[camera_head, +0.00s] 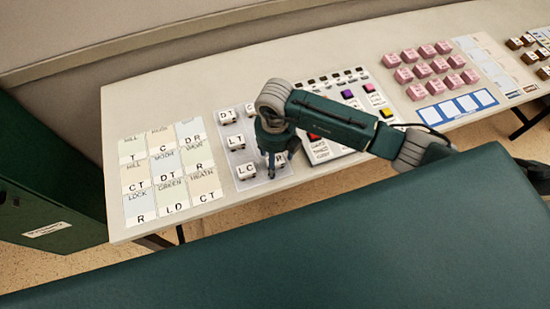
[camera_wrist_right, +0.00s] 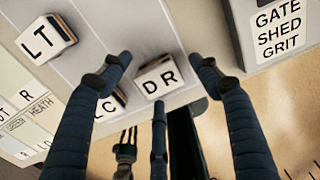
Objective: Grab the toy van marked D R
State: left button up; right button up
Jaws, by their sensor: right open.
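The toy van marked D R (camera_wrist_right: 157,80) is a small white block with black letters and a dark body. In the right wrist view it stands between the spread fingers of my right gripper (camera_wrist_right: 157,74), which is open with gaps on both sides. In the head view my right gripper (camera_head: 279,162) points down over the right side of the pale van mat (camera_head: 222,160) and hides most of that van. The L T van (camera_head: 236,142) and L C van (camera_head: 246,172) stand to its left. My left gripper is not in view.
The L C van (camera_wrist_right: 108,106) stands close beside the D R van, next to a finger. A raised box labelled GATE SHED GRIT (camera_wrist_right: 275,35) is to the right. Lettered cards (camera_head: 165,170) lie left; pink blocks (camera_head: 430,68) stand farther right. The table's front edge is near.

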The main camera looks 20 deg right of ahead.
jog(key=shift+f, duration=0.4)
jog(key=c, duration=1.3)
